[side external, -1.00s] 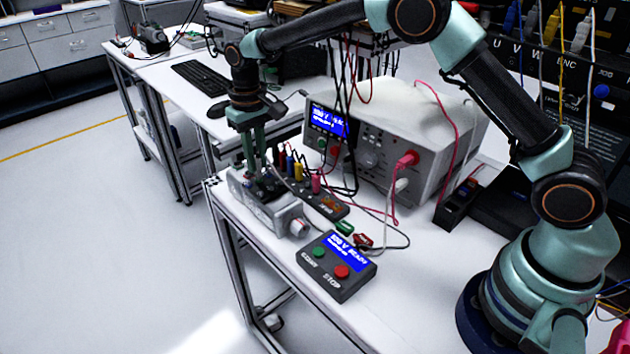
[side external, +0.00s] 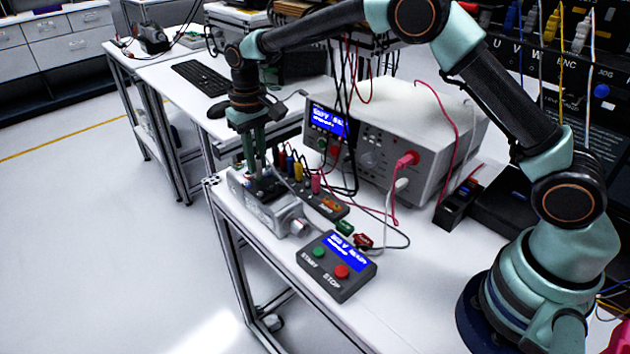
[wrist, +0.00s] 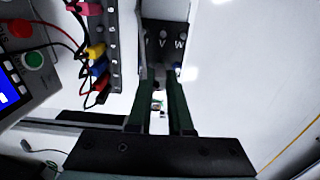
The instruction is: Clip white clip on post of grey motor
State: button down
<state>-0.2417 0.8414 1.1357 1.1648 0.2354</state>
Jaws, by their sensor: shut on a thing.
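The grey motor (side external: 268,214) lies on the white bench near its left corner. Its dark terminal block, with posts marked V and W, shows at the top of the wrist view (wrist: 166,42). My gripper (side external: 257,172) points straight down over the motor's top, its long green fingers close together. In the wrist view my gripper (wrist: 158,92) reaches up to the near edge of the terminal block. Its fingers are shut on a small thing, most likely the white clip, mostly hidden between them. I cannot tell whether the clip touches a post.
A row of coloured plugs (side external: 299,172) stands beside the motor on its right. A start/stop box (side external: 337,265) sits in front. A large grey tester (side external: 425,150) with red and white leads is behind. The bench edge runs close along the motor's left.

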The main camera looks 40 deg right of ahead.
jog(key=shift+f, duration=0.15)
dwell(0.7)
jog(key=c, duration=0.8)
grip_release()
jog(key=shift+o, duration=0.2)
jog(key=shift+r, duration=3.5)
